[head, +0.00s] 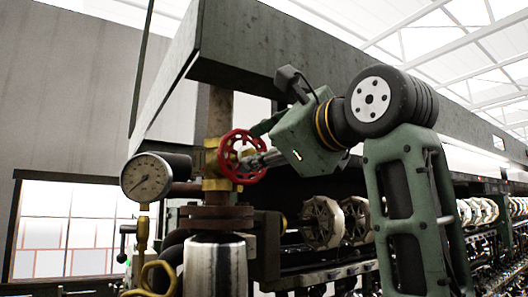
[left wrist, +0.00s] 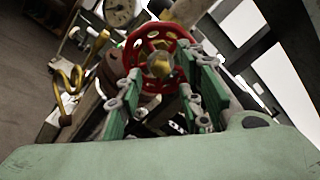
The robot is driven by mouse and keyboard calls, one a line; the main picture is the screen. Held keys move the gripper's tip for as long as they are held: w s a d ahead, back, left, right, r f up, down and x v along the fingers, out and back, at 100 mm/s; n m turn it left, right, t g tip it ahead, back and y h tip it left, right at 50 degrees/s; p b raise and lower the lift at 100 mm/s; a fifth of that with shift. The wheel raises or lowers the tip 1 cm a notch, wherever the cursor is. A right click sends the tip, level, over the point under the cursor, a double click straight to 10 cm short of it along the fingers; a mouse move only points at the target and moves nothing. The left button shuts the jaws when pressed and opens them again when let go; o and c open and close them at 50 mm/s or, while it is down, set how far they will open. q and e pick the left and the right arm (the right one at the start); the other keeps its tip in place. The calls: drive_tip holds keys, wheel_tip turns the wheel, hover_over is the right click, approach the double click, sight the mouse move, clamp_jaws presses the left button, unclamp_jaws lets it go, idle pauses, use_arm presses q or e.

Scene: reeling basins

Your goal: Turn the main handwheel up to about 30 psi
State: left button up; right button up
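The red handwheel (head: 240,157) sits on a brass valve (head: 213,166) on the vertical pipe. A round dial gauge (head: 147,178) stands to its left; its dark needle points down and left, and its numbers are too small to read. My left gripper (head: 262,159) is at the right side of the handwheel, facing it. In the left wrist view the handwheel (left wrist: 152,58) with its brass hub lies ahead between my spread fingers (left wrist: 163,72). The fingertips are close to the rim; I cannot tell whether they touch. My right gripper is not in view.
A dark green beam (head: 285,52) runs above the valve. A flanged pipe (head: 215,218) and a shiny cylinder (head: 214,265) stand below it. Bent brass tubing (head: 152,278) is at lower left. Reels (head: 322,222) line the machine behind my arm.

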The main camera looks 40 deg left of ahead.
sight(248, 152)
use_arm(q)
drive_tip(key=m+b, duration=0.1)
drive_tip(key=m, duration=0.8)
drive_tip(key=shift+d+r+m, duration=0.1)
drive_tip(key=shift+m, duration=0.2)
drive_tip(key=shift+x, duration=1.6)
drive_tip(key=shift+d, duration=0.1)
drive_tip(key=c, duration=0.4)
drive_tip(key=shift+s, duration=0.15)
drive_tip(key=c, duration=0.4)
drive_tip(key=shift+s+a, duration=0.25)
drive_tip(key=shift+s, duration=0.05)
clamp_jaws()
